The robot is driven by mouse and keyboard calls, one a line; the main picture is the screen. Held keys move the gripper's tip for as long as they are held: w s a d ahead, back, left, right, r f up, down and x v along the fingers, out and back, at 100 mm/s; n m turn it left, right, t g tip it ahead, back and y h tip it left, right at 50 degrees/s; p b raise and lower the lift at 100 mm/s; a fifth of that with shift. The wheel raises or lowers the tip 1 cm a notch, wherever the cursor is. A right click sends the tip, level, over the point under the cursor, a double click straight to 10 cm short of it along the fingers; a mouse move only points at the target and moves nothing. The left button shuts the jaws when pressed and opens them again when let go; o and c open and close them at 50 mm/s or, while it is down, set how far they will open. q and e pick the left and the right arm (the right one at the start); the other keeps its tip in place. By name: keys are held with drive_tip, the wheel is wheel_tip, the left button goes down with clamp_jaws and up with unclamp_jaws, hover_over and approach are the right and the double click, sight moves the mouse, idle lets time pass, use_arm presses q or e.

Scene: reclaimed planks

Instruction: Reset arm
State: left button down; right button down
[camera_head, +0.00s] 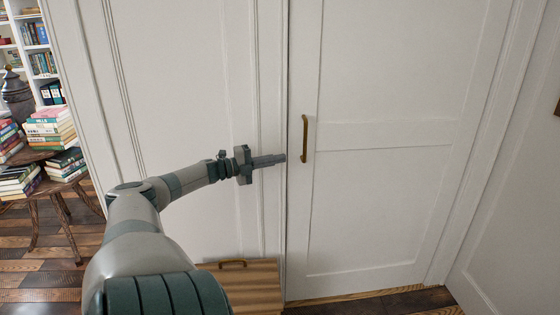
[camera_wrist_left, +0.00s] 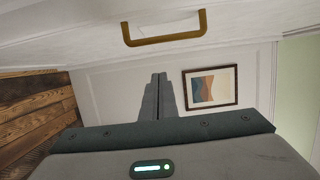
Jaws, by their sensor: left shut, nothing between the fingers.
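My left gripper (camera_head: 270,160) reaches in from the left in the head view, in front of the white double door. Its fingers are shut with nothing between them. The fingertips end just left of the brass handle (camera_head: 304,138) on the right door panel (camera_head: 385,190) and look apart from it. In the left wrist view the shut fingers (camera_wrist_left: 158,82) point away from the camera, and a brass handle (camera_wrist_left: 163,28) shows above them, clear of the fingers. My right gripper is not in view.
A low wooden piece (camera_head: 240,285) with a brass handle stands below my arm. A round table (camera_head: 40,155) with stacked books and a bookshelf (camera_head: 38,60) are at the left. A framed picture (camera_wrist_left: 210,87) hangs on the wall in the left wrist view.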

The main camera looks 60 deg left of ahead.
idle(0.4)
